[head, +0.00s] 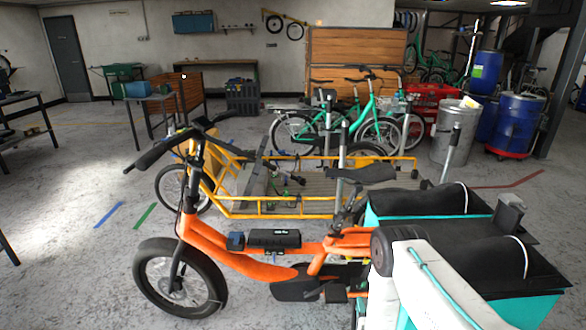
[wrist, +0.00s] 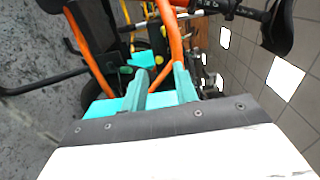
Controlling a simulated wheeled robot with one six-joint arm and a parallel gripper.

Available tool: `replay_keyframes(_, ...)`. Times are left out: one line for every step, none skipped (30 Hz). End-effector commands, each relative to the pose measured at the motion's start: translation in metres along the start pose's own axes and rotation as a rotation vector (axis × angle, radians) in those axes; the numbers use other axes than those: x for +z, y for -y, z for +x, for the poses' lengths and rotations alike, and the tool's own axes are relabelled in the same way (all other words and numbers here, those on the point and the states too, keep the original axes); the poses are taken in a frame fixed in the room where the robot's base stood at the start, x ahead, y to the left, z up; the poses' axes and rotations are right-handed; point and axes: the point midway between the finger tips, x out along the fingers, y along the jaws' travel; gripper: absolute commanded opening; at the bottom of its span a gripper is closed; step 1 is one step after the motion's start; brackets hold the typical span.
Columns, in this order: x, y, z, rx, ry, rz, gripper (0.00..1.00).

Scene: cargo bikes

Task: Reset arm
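The white arm (head: 430,290) that is mine reaches in from the lower right of the head view, in front of the orange cargo bike (head: 240,262) and its teal cargo box (head: 530,312). The gripper end is not clearly visible there. In the wrist view my gripper (wrist: 161,72) shows two teal fingers with a gap between them. It is open, and I see nothing held. Orange bike tubes (wrist: 175,40) show beyond and between the fingers; whether they touch cannot be told. The wrist view is tilted, with floor at left and ceiling at right.
A yellow cargo bike (head: 265,214) stands just behind the orange one. Green bikes (head: 365,112), a metal drum (head: 455,130) and blue barrels (head: 515,125) stand farther back. The floor at left (head: 60,210) is largely clear, with a table at its edge.

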Motion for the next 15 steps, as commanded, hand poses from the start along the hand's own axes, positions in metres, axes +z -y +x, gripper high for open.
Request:
replay_keyframes(-0.001,-0.005,0.000,0.025,0.000,-0.020,0.29)
replay_keyframes(-0.002,-0.009,0.000,0.040,-0.001,-0.033,0.29)
replay_keyframes(-0.003,-0.013,0.000,0.063,-0.001,-0.050,0.29)
replay_keyframes(-0.004,-0.017,-0.001,0.081,0.000,-0.063,0.29)
replay_keyframes(-0.004,-0.021,-0.002,0.100,0.002,-0.075,0.29)
replay_keyframes(-0.004,-0.026,-0.003,0.128,0.005,-0.094,0.29)
replay_keyframes(-0.004,-0.031,-0.005,0.151,0.008,-0.107,0.29)
replay_keyframes(-0.004,-0.036,-0.007,0.175,0.012,-0.123,0.29)
replay_keyframes(-0.003,-0.043,-0.010,0.212,0.018,-0.144,0.29)
replay_keyframes(-0.003,-0.049,-0.013,0.242,0.023,-0.161,0.29)
replay_keyframes(-0.002,-0.056,-0.017,0.274,0.030,-0.179,0.29)
replay_keyframes(-0.002,-0.064,-0.022,0.320,0.041,-0.204,0.29)
replay_keyframes(-0.001,-0.071,-0.026,0.355,0.050,-0.224,0.29)
replay_keyframes(-0.001,-0.076,-0.030,0.391,0.059,-0.245,0.29)
replay_keyframes(-0.001,-0.082,-0.035,0.439,0.074,-0.272,0.29)
